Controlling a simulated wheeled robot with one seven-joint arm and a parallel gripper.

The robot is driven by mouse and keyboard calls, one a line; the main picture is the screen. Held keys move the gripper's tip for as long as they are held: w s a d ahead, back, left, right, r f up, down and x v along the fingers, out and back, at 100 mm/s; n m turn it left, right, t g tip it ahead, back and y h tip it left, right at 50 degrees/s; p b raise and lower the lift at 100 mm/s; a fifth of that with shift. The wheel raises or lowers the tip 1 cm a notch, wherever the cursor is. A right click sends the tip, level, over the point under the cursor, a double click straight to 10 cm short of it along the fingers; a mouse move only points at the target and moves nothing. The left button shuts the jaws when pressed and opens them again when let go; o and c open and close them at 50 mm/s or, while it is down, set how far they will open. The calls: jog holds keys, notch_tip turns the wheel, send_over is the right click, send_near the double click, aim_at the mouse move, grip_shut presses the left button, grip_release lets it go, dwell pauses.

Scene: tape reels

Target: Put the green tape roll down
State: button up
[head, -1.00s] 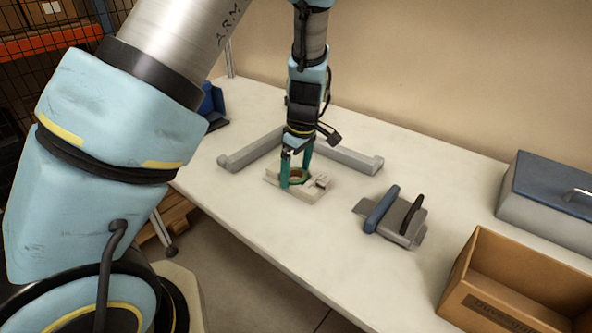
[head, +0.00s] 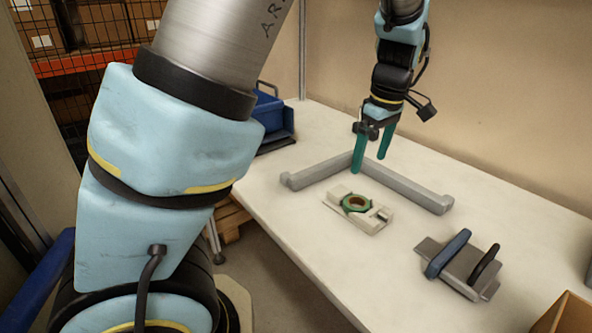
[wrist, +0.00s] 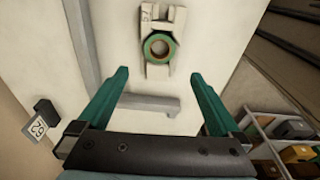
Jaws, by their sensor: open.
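The green tape roll (head: 356,203) lies flat on a small pale holder (head: 372,222) on the white table. In the wrist view the green tape roll (wrist: 160,47) sits on the pale holder (wrist: 158,73), beyond my fingertips. My gripper (head: 371,171) is open and empty, raised above and behind the roll, clear of it. In the wrist view both green fingers of my gripper (wrist: 162,78) stand wide apart with nothing between them.
A grey angled rail (head: 410,188) lies on the table behind the holder. A grey stand with blue and black upright plates (head: 462,268) is to the right. A cardboard box (head: 566,315) shows at the lower right, and a blue bin (head: 268,120) at the table's far left.

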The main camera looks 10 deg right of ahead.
jog(key=s+a+f+m+h, duration=0.1)
jog(key=a+m, duration=0.6)
jog(key=a, duration=2.4)
jog(key=shift+s+f, duration=0.6)
jog(key=shift+s, duration=0.3)
